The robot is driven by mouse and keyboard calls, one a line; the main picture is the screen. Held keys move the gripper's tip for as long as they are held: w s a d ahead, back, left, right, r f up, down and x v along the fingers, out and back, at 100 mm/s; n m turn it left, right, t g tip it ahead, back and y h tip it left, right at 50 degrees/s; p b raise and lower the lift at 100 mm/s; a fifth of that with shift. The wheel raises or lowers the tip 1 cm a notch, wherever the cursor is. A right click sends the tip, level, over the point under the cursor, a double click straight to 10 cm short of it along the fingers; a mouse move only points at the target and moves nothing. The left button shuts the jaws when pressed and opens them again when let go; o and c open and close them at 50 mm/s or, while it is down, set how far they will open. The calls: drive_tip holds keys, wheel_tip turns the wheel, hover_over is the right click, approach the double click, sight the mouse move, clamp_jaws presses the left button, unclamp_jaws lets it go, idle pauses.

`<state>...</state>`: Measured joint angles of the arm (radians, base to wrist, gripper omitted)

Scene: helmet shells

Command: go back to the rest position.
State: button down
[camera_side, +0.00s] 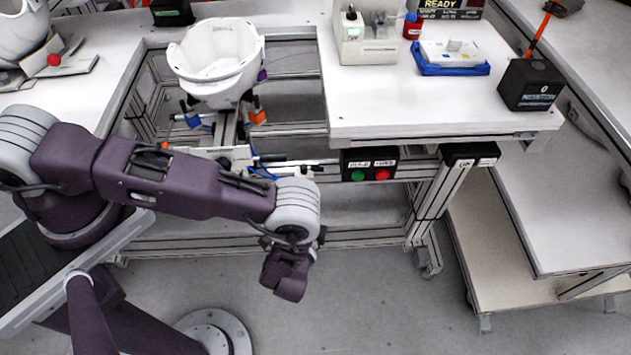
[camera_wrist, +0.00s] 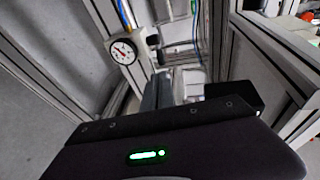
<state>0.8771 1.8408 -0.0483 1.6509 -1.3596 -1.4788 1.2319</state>
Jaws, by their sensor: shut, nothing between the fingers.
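My gripper (camera_side: 285,278) hangs at the end of my arm in the side view, over the open floor in front of the workbench. It is below the level of the bench top and apart from everything around it. Its fingertips are hard to make out there. In the wrist view my gripper (camera_wrist: 165,92) shows as grey fingers beyond the dark wrist housing with its green light. The fingers are shut with nothing held. A white helmet shell (camera_side: 215,62) sits on a fixture in the bench opening, well away from my gripper.
The bench frame with a box of green and red buttons (camera_side: 369,165) stands behind and right of my gripper. A blue tray (camera_side: 450,68) and a black box (camera_side: 531,85) are on the bench top. A round gauge (camera_wrist: 123,51) shows in the wrist view. The floor (camera_side: 375,305) is clear.

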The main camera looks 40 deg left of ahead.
drive_tip(key=d+v, duration=0.1)
drive_tip(key=v, duration=0.4)
drive_tip(key=w+d+r+n+g+h, duration=0.2)
drive_tip(key=w+d+r+n+h, duration=0.1)
drive_tip(key=w+d+r, duration=0.4)
drive_tip(key=w+d+r+n+g+h, duration=0.25)
drive_tip(key=w+d+r, duration=0.2)
drive_tip(key=r, duration=0.35)
wheel_tip(320, 180, up, 16)
drive_tip(key=w+n+h, duration=0.1)
drive_tip(key=n+h, duration=0.1)
drive_tip(key=h, duration=0.2)
drive_tip(key=s+a+r+n+g+h, duration=0.1)
drive_tip(key=s+a+r, duration=0.4)
drive_tip(key=s+r, duration=0.15)
drive_tip(key=s+a+r+g+h, duration=0.1)
drive_tip(key=s+a+r, duration=0.45)
drive_tip(key=r, duration=0.25)
drive_tip(key=s+a+n+y, duration=0.1)
drive_tip(key=s+a, duration=0.5)
drive_tip(key=s, duration=0.3)
drive_tip(key=s+a+f+n+g+y, duration=0.1)
drive_tip(key=s+a+n+y, duration=0.1)
drive_tip(key=s+a, duration=0.4)
drive_tip(key=s, duration=0.4)
drive_tip(key=shift+a, duration=0.35)
